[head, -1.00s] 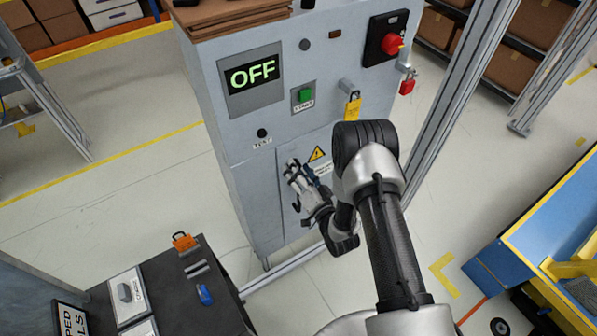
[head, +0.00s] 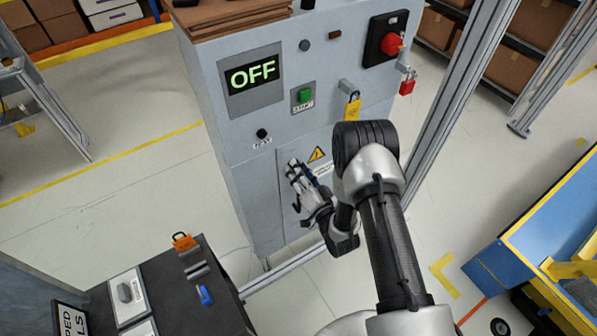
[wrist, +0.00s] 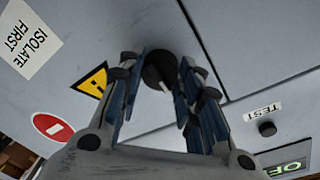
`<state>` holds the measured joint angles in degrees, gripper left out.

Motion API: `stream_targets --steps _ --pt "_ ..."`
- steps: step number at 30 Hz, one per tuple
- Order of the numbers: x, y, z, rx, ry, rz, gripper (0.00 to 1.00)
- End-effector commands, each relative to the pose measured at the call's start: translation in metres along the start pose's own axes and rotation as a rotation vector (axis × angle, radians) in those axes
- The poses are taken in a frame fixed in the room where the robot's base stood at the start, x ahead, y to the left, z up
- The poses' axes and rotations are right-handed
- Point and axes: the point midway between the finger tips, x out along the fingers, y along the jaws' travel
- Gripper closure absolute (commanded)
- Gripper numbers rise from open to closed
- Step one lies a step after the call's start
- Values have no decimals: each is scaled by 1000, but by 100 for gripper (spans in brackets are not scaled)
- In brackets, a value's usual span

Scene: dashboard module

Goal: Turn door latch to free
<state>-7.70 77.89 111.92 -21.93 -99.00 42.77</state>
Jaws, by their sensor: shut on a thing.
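The door latch (wrist: 157,68) is a round black knob with a pale pointer mark, on the grey cabinet door (wrist: 115,35). In the wrist view it sits between the two blue-padded fingers of my gripper (wrist: 160,76), which are shut on its sides. In the head view my gripper (head: 293,168) reaches the cabinet's lower front door, and its fingers hide the latch there. A yellow warning triangle (wrist: 93,80) is beside the latch.
Above the door are the OFF display (head: 252,78), a green START button (head: 305,95), a yellow padlock tag (head: 352,108) and a red rotary switch (head: 391,43). A dark bench (head: 225,300) stands at the lower left. An aluminium post (head: 460,105) rises right of the cabinet.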

Motion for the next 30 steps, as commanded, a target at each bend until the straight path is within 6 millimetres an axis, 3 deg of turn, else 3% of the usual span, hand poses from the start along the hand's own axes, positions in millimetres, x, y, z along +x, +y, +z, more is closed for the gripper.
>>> stream_targets --steps 8,30 --pt "0 0 0 150 -10 10 91" --pt "0 1 -1 840 -49 50 91"
